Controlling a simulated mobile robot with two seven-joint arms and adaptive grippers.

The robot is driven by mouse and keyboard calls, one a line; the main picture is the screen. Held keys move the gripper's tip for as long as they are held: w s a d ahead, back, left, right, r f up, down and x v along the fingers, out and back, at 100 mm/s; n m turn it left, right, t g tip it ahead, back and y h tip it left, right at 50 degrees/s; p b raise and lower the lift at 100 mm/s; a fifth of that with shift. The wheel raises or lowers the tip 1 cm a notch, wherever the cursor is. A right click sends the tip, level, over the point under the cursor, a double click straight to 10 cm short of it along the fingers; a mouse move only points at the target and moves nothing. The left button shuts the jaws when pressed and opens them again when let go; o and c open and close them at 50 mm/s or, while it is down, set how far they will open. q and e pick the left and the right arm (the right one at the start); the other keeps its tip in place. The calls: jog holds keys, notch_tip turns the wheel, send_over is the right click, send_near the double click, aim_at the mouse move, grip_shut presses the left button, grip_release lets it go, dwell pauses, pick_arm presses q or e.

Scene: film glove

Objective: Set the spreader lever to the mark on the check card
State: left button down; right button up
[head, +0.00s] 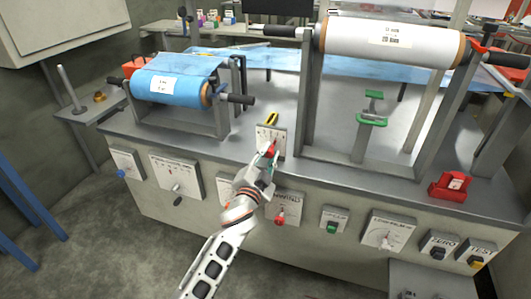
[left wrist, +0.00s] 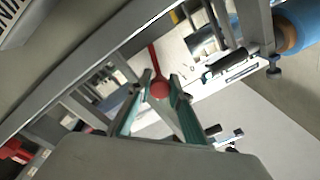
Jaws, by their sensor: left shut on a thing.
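The lever has a red ball knob (left wrist: 160,89) on a thin red stem. In the head view the red knob (head: 269,153) stands at a pale scale plate (head: 265,134) at the table's front edge. My left gripper (head: 268,155) reaches up from below and is shut on the knob. In the left wrist view its green-sided fingers (left wrist: 160,92) lie on both sides of the knob. The scale marks are too small to read, and the gripper hides part of the plate. I cannot tell which label is the check card. My right gripper is out of view.
A blue film roll (head: 168,88) sits in a frame at left, a white roll (head: 370,42) in a taller frame at right. A green-topped stand (head: 372,121) is under the white roll. A red block (head: 452,186) lies at the front right. Panel switches line the front.

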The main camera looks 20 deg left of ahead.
pick_arm(q)
jog(key=shift+d+f+m, duration=0.1)
jog(key=shift+d+m, duration=0.1)
jog(key=shift+m, duration=0.5)
jog(key=shift+d+m, duration=0.2)
jog(key=shift+m, duration=0.4)
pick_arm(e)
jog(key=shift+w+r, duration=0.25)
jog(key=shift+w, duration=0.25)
pick_arm(q)
jog(key=shift+f, duration=0.1)
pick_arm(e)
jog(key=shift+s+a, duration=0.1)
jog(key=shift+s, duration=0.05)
pick_arm(q)
jog(key=c, duration=1.8)
grip_release()
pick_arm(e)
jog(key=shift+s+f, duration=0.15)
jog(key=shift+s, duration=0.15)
pick_arm(q)
jog(key=s, duration=1.2)
jog(key=shift+f, duration=0.2)
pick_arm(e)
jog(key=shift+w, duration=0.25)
